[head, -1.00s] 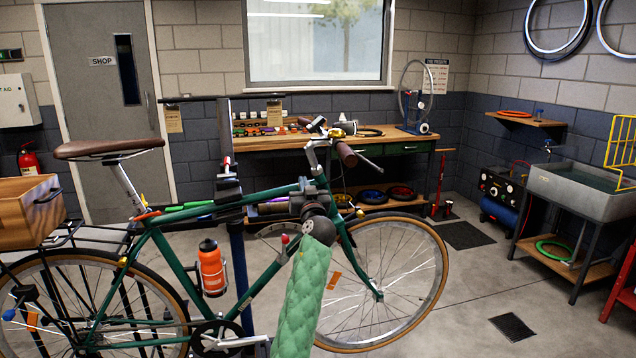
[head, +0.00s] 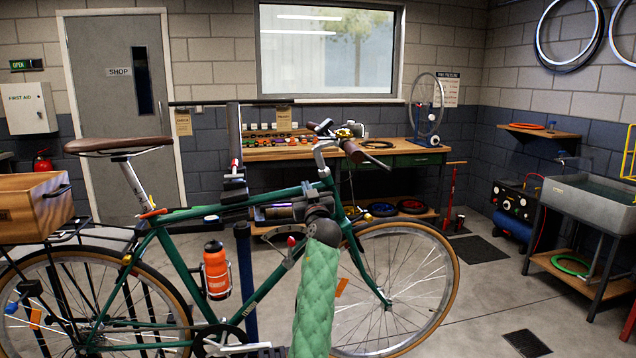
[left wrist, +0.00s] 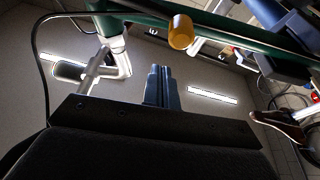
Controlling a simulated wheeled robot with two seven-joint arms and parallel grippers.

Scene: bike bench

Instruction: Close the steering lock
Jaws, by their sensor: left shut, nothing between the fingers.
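The green bicycle (head: 165,262) stands side-on in a repair stand, its front wheel to the right. I cannot make out for sure which part is the steering lock; the area around the head tube (head: 336,199) is partly hidden by my wrist. My left gripper (head: 270,213) is just below the top tube, behind the green-padded forearm, and looks empty. In the left wrist view its two blue-grey fingers (left wrist: 160,76) are together. A green tube crosses above them, with a yellow-orange cylinder (left wrist: 180,32) close to it, apart from the fingertips. My right gripper is not in view.
The repair stand post (head: 236,150) rises left of my gripper. A workbench (head: 420,157) stands behind. The floor (head: 485,300) right of the front wheel is mostly open.

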